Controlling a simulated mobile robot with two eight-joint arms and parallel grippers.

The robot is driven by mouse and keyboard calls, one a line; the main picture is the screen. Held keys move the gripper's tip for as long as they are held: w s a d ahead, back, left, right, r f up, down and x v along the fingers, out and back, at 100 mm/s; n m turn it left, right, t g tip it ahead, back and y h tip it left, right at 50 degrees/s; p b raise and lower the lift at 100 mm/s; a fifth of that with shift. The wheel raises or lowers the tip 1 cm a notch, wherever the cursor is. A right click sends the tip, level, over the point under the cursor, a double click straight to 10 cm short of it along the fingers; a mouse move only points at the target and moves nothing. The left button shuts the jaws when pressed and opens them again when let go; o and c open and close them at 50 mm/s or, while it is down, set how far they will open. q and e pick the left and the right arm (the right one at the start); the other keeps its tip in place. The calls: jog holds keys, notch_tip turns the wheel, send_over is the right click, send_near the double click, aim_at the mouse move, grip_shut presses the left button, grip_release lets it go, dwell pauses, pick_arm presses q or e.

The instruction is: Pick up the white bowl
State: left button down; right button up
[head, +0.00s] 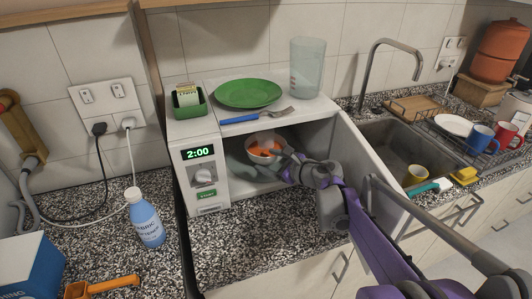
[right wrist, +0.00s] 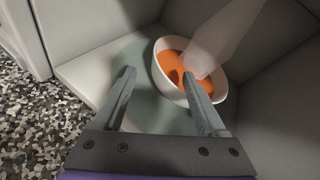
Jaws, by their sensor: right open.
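The white bowl (head: 264,146) stands upright on the floor of the open microwave (head: 210,178) and holds something orange. It also shows in the right wrist view (right wrist: 222,92), with a pale translucent plume over it. My right gripper (head: 287,163) reaches into the microwave from the right, at the bowl's right side in the head view. Its jaws are open and empty. In the right wrist view (right wrist: 158,72) one fingertip overlaps the orange contents and the other is outside the bowl's left rim. I cannot tell whether they touch it. My left gripper is not in view.
The microwave door (head: 375,165) is open on the right, beside my right arm. A green plate (head: 248,93), a fork (head: 256,116), a green tub (head: 189,103) and a clear tumbler (head: 307,68) are on top. A blue bottle (head: 146,220) stands on the counter at left.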

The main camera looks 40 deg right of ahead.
aim_at(256, 156)
jog(key=x, duration=0.7)
jog(key=shift+s, duration=0.1)
grip_shut()
jog(key=shift+r, duration=0.1)
dwell(1.2)
